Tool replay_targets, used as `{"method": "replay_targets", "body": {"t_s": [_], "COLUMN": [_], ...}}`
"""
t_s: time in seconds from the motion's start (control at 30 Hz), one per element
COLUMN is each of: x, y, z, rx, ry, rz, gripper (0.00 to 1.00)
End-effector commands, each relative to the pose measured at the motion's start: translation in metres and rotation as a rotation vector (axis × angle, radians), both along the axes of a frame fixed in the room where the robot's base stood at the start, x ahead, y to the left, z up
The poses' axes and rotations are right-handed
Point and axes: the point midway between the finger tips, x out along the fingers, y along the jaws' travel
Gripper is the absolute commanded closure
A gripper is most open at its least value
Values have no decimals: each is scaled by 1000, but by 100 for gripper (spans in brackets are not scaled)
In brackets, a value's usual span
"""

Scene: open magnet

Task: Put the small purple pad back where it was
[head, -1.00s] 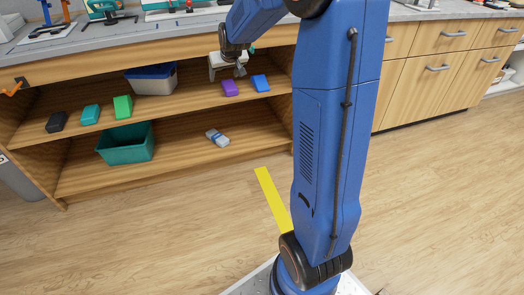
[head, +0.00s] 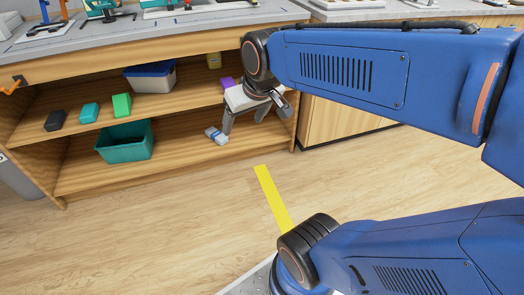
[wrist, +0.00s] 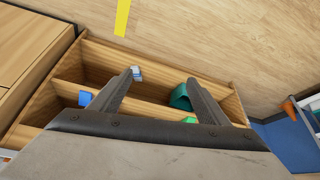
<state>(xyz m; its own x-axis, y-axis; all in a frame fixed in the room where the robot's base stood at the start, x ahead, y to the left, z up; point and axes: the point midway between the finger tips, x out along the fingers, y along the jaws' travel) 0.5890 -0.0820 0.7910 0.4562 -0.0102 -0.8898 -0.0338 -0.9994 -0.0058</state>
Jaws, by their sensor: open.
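The small purple pad (head: 228,82) lies on the upper shelf of the open wooden unit, partly hidden behind my gripper in the head view. I cannot make it out in the wrist view. My gripper (head: 246,126) is open, with nothing between its fingers, and hangs in front of the shelves near the right end. In the wrist view the open fingers (wrist: 163,84) point towards the shelf unit. The blue pad shows at the left there (wrist: 85,98) and is hidden in the head view.
On the upper shelf are a black block (head: 55,120), a teal block (head: 89,112), a green block (head: 122,105), a blue-lidded box (head: 150,77) and a yellowish item (head: 214,60). A teal bin (head: 125,143) and a white-blue bundle (head: 215,135) are on the lower shelf. Yellow tape (head: 270,192) marks clear floor.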

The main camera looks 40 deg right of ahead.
Motion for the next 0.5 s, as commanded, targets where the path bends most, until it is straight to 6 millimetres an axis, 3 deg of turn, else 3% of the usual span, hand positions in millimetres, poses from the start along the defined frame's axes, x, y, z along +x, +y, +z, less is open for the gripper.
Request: {"method": "replay_targets", "body": {"t_s": [0.1,0.2,0.33,0.5], "x": [-41,-68,-90,-100], "y": [6,9,11,12], "z": [-9,-17,-25,-29], "rx": [-2,-4,-6,-7], "ry": [18,36,52,60], "rz": [17,27,33,37], "gripper": [30,30,30,30]}}
